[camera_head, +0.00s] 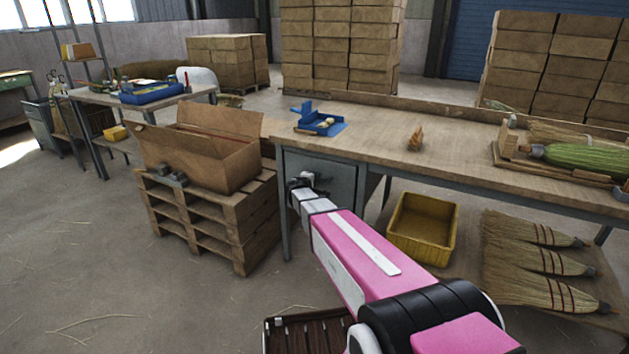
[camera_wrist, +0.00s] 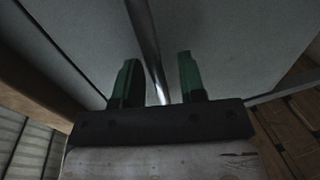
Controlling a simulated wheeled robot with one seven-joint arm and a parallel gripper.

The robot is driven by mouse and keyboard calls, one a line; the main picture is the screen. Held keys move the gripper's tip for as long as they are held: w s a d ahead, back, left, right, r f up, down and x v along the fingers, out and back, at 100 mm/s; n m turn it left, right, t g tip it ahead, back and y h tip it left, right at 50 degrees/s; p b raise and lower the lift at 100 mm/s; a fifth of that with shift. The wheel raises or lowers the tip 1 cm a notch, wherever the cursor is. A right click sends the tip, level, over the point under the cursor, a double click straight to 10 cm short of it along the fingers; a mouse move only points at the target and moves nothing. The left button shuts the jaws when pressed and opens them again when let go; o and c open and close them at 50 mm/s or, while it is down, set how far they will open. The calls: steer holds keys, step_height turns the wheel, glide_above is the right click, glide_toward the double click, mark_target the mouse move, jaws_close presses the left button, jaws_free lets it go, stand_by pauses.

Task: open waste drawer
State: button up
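The waste drawer (camera_head: 338,182) is a grey metal front under the left end of the workbench. It looks shut. My gripper (camera_head: 303,181) is at this front in the head view, and my arm partly covers it. In the wrist view the grey drawer front (camera_wrist: 230,50) fills most of the picture. A long metal bar handle (camera_wrist: 144,35) runs between the two green fingers of my gripper (camera_wrist: 157,72). The fingers are apart, one on each side of the bar, with visible gaps. I cannot tell how deep the bar sits between them.
The workbench (camera_head: 450,150) carries a blue tool and a green-bound broom. A wooden pallet (camera_head: 210,215) with an open cardboard box (camera_head: 215,150) stands left of the drawer. A yellow crate (camera_head: 423,228) and several brooms lie below on the right. Floor at the left front is clear.

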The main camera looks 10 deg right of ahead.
jaws_close()
steer(key=f+v, duration=0.3)
steer(key=v, duration=1.4)
steer(key=s+a+f+v, duration=0.1)
steer(key=f+v, duration=0.2)
steer(key=v, duration=1.3)
steer(key=shift+s+a+f, duration=0.15)
steer(key=shift+s+f, duration=0.05)
steer(key=shift+s, duration=0.05)
jaws_free()
steer(key=v, duration=1)
steer(key=shift+s+a, duration=0.25)
